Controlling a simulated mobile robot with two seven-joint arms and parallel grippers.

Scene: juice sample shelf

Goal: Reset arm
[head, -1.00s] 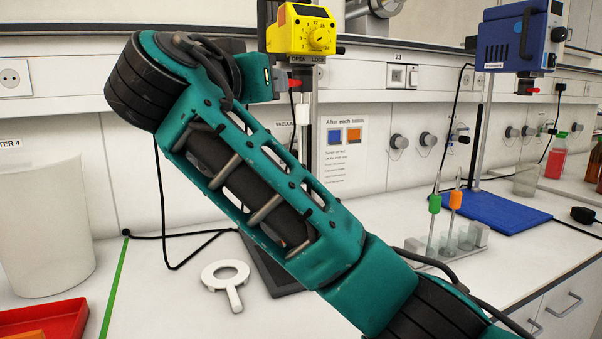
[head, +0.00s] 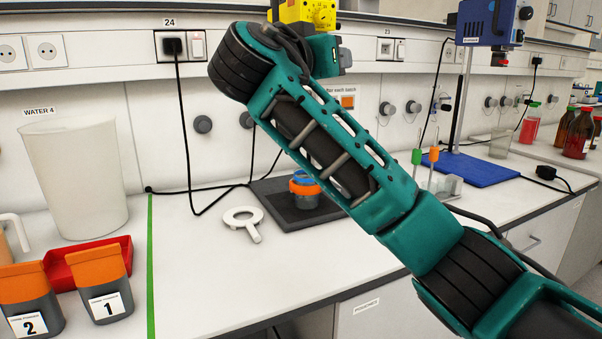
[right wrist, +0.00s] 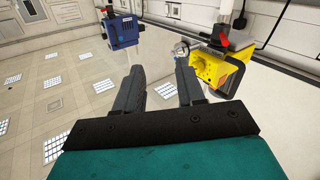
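My right arm (head: 320,150), teal and black, comes in from the lower right of the head view and reaches up and left across the bench. It is bent, with a black joint high at its upper end, and it is held above the bench. My right gripper (right wrist: 160,78) shows in the right wrist view with two dark fingers apart and nothing between them. In the head view I cannot make out its fingers. My left arm and gripper are not in view.
A yellow device (head: 303,12), also in the right wrist view (right wrist: 226,72), stands behind my arm. An orange-and-grey container (head: 305,190) sits on a dark base (head: 275,213). A blue stand device (head: 488,22), test tube rack (head: 447,187), white beaker (head: 75,180) and labelled containers (head: 104,287) surround free bench space.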

